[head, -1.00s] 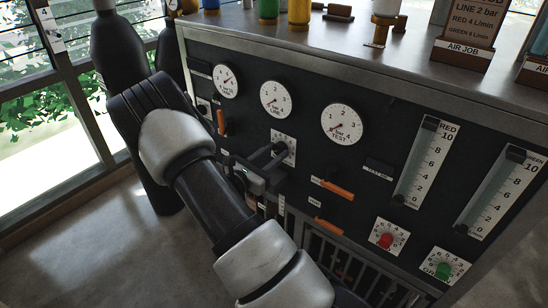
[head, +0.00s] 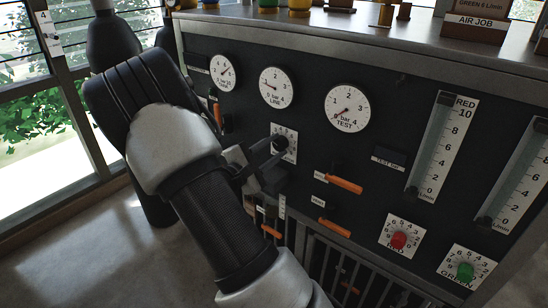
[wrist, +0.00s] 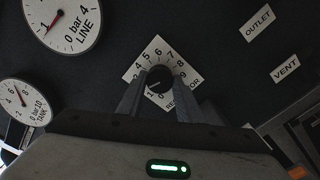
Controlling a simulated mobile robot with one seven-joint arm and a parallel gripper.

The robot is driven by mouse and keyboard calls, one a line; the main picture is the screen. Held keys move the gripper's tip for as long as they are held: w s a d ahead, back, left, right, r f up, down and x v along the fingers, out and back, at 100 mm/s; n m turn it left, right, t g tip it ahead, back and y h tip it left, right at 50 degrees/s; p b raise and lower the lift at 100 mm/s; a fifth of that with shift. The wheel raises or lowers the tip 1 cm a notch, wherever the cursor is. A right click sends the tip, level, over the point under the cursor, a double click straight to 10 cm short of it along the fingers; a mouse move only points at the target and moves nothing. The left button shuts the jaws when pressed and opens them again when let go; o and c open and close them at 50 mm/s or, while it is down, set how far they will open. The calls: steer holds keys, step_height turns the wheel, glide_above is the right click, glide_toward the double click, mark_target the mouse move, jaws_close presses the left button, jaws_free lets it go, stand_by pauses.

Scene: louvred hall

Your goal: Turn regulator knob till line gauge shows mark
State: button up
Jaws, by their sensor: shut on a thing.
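The regulator knob (wrist: 160,77) is a round black knob on a white square plate numbered around it. My gripper (wrist: 161,88) has its two fingers on either side of the knob and is shut on it. The knob's white pointer line points to the lower left, around the low numbers. In the head view the regulator plate (head: 290,151) is partly hidden by my gripper (head: 272,148). The line gauge (head: 276,88) is a white dial above the knob; its needle points left, near 1. The line gauge also shows, cut off, in the wrist view (wrist: 80,22).
A tank gauge (head: 225,73) and a test gauge (head: 347,108) flank the line gauge. Orange levers (head: 345,185), red (head: 399,240) and green (head: 465,271) knobs and flow tubes are on the panel to the right.

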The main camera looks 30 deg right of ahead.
steer(key=shift+f+m+b, duration=0.15)
steer(key=shift+m+b, duration=0.7)
steer(key=shift+m, duration=0.05)
steer(key=o, duration=1)
steer(key=shift+o, duration=0.2)
steer(key=shift+a, duration=0.1)
steer(key=p+v, duration=0.1)
steer(key=v, duration=1.6)
steer(key=shift+s+a+p, duration=0.15)
steer(key=shift+p, duration=0.2)
